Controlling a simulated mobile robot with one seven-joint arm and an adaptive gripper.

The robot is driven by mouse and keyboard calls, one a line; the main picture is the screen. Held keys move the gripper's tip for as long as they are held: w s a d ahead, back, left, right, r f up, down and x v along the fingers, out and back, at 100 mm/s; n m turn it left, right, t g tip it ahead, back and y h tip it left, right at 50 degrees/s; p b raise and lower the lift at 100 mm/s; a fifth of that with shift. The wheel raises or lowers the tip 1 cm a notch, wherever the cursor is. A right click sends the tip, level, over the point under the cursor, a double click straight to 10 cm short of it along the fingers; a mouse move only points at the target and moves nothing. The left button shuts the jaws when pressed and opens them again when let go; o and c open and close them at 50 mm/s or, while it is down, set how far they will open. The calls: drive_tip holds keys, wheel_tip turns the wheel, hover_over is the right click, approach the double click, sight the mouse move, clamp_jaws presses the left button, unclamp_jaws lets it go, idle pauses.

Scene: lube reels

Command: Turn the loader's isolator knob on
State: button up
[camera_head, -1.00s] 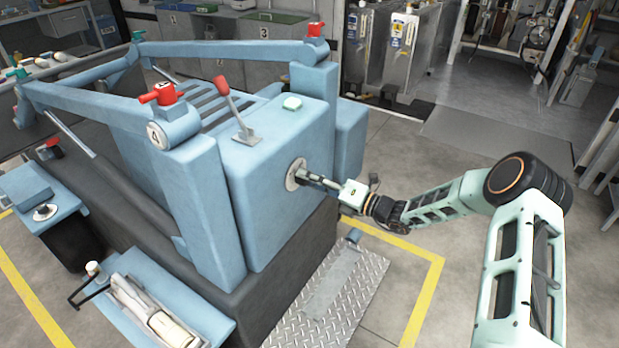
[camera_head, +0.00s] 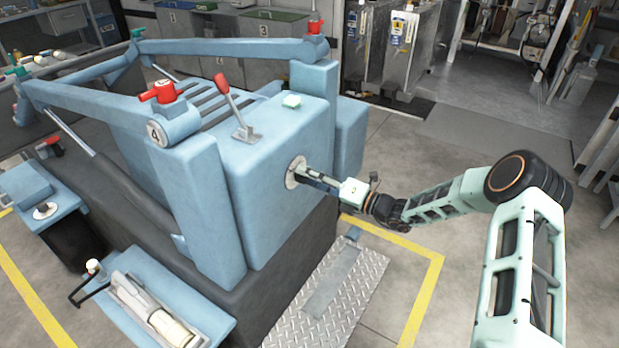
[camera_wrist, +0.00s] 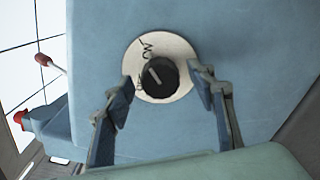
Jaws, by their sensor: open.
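The isolator knob (camera_wrist: 159,77) is a round black knob with a pale pointer line, set on a round white plate (camera_wrist: 172,50) on the blue loader's side panel. In the wrist view the plate carries dark lettering, and the pointer slants toward the upper left. In the head view the plate (camera_head: 293,172) shows on the panel, but the knob is mostly hidden by my gripper. My gripper (camera_wrist: 166,84) is open, with one finger on each side of the knob. Its fingertips (camera_head: 303,170) are close to the plate; I cannot tell whether they touch the knob.
A tread-plate step (camera_head: 335,300) lies below the panel. Open floor (camera_head: 470,270) lies to the right.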

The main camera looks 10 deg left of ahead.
drive_tip(key=v, duration=1.2)
